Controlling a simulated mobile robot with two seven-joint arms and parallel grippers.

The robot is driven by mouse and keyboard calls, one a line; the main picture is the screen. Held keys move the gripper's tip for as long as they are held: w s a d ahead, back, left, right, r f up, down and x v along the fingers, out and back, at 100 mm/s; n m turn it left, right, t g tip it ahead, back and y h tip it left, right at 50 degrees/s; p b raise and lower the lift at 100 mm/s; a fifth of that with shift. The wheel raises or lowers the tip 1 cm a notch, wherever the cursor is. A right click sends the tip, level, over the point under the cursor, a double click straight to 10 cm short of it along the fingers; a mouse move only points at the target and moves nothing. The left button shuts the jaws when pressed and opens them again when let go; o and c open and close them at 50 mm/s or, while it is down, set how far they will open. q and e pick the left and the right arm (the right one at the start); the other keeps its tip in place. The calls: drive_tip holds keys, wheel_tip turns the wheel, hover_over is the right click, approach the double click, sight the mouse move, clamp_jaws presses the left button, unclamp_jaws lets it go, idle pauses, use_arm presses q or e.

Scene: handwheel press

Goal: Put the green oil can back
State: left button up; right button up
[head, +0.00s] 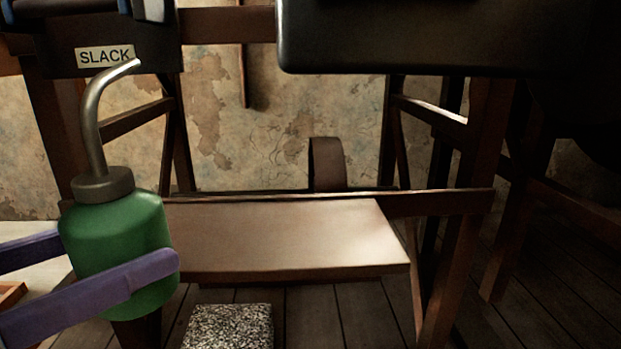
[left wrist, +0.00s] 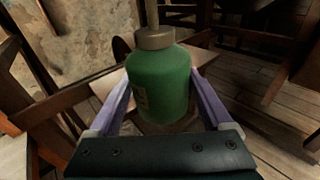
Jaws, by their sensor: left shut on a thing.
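The green oil can (head: 115,240) has a grey collar and a bent metal spout. It is upright at the left of the head view. My left gripper (head: 120,270) has its purple fingers shut on the can's body, one on each side. The left wrist view shows the can (left wrist: 158,85) between the two purple fingers (left wrist: 160,100), with part of a label on its left side. The can appears held in the air. My right gripper is not in view.
A wooden board (head: 285,235) spans the frame in the middle. A speckled block (head: 230,328) is on the plank floor below it. A dark box labelled SLACK (head: 105,57) is at upper left. A large dark body (head: 420,40) overhangs at the top. Wooden posts (head: 465,200) stand at right.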

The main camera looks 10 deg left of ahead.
use_arm(q)
drive_tip(key=p+x, duration=0.1)
drive_tip(key=x, duration=0.2)
drive_tip(key=r+p+x, duration=0.1)
drive_tip(key=x, duration=0.2)
drive_tip(key=p+x, duration=0.2)
drive_tip(key=x, duration=0.2)
drive_tip(key=shift+w+r, duration=0.1)
drive_tip(key=shift+r, duration=0.15)
drive_tip(key=shift+w+d, duration=0.25)
drive_tip(key=shift+w, duration=0.3)
drive_tip(key=x, duration=0.2)
drive_tip(key=shift+w+d, duration=0.2)
drive_tip(key=shift+w, duration=0.15)
drive_tip(key=shift+w+f+b, duration=0.1)
drive_tip(key=shift+f+b, duration=0.75)
drive_tip(key=shift+s+r, duration=0.1)
drive_tip(key=shift+s, duration=0.1)
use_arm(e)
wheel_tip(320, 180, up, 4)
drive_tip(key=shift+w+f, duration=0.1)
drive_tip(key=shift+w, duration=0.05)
use_arm(q)
drive_tip(key=o, duration=1.3)
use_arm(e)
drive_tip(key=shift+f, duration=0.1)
